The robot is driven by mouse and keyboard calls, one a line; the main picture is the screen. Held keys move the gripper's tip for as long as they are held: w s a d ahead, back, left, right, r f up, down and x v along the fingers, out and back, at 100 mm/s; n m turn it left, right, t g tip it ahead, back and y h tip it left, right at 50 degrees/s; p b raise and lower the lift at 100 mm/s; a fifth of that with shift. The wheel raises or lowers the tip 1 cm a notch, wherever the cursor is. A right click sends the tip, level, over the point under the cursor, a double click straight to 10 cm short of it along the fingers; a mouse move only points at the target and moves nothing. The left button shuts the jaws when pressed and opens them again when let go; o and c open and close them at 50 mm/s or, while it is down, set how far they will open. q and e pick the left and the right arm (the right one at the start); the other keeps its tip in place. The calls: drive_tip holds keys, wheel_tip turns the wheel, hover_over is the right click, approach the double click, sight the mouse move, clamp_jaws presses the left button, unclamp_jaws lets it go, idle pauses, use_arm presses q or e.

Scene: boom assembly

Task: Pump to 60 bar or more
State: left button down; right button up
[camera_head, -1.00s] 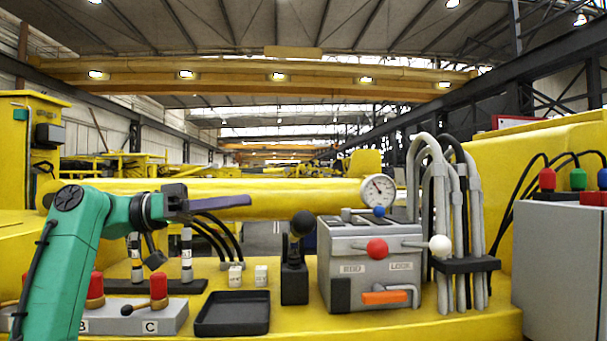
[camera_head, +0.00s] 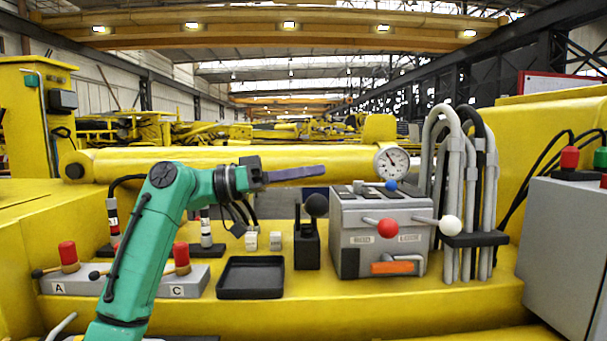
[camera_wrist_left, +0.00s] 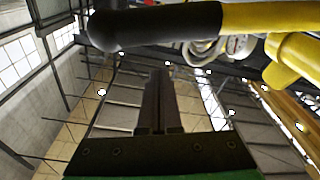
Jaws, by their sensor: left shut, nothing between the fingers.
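The grey pump unit (camera_head: 352,222) stands on the yellow deck with a red knob, a white knob, a blue knob and an orange handle. The round pressure gauge (camera_head: 391,163) is behind its top. Its needle points to the upper left, and its figures are too small to read. A lever with a black ball (camera_head: 316,205) rises from a black base to the left of the unit. My left gripper (camera_head: 323,171) is shut and empty, pointing right above the black ball. Its fingers show in the left wrist view (camera_wrist_left: 158,75). My right gripper is out of view.
Grey and black hoses (camera_head: 465,200) stand right of the unit.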

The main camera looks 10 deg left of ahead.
sight(310, 207)
use_arm(q)
drive_tip(key=f, duration=0.2)
drive_tip(key=s+a+f, duration=0.1)
drive_tip(key=shift+s+f+p, duration=0.1)
drive_tip(key=shift+p, duration=0.25)
drive_tip(key=shift+d, duration=0.1)
